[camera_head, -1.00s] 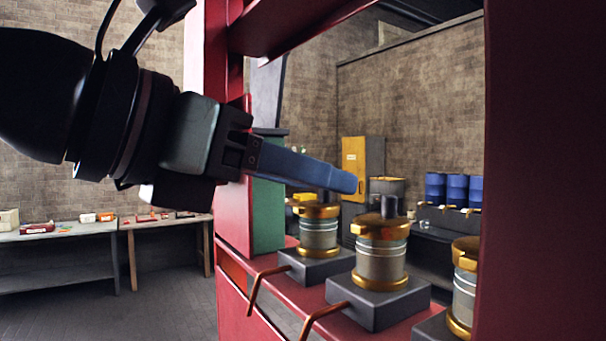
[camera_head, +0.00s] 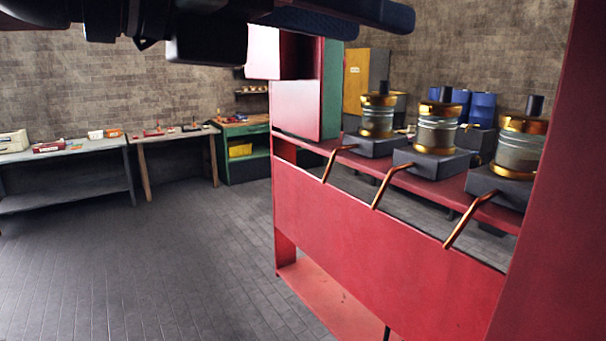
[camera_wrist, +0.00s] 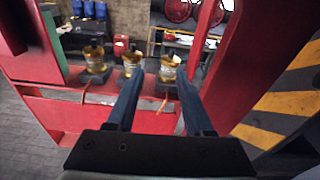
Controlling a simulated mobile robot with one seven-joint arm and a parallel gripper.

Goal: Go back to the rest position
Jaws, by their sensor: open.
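My gripper (camera_wrist: 155,85) is open in the wrist view, with two long blue fingers set apart and nothing held between them. In the head view my gripper (camera_head: 385,14) is at the top edge, partly cut off by the frame. Three brass-and-glass cups on dark blocks stand on the red frame's shelf: a left cup (camera_head: 377,115), a middle cup (camera_head: 438,135) and a right cup (camera_head: 520,145). Each has a copper pipe in front. In the head view the gripper appears above the cups, apart from them.
The red frame (camera_head: 370,240) has a wide front panel and a tall post (camera_head: 555,200) on the right. Workbenches (camera_head: 65,170) line the left wall. The grey floor (camera_head: 150,265) at left is clear. A yellow-and-black striped surface (camera_wrist: 290,102) lies to the right in the wrist view.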

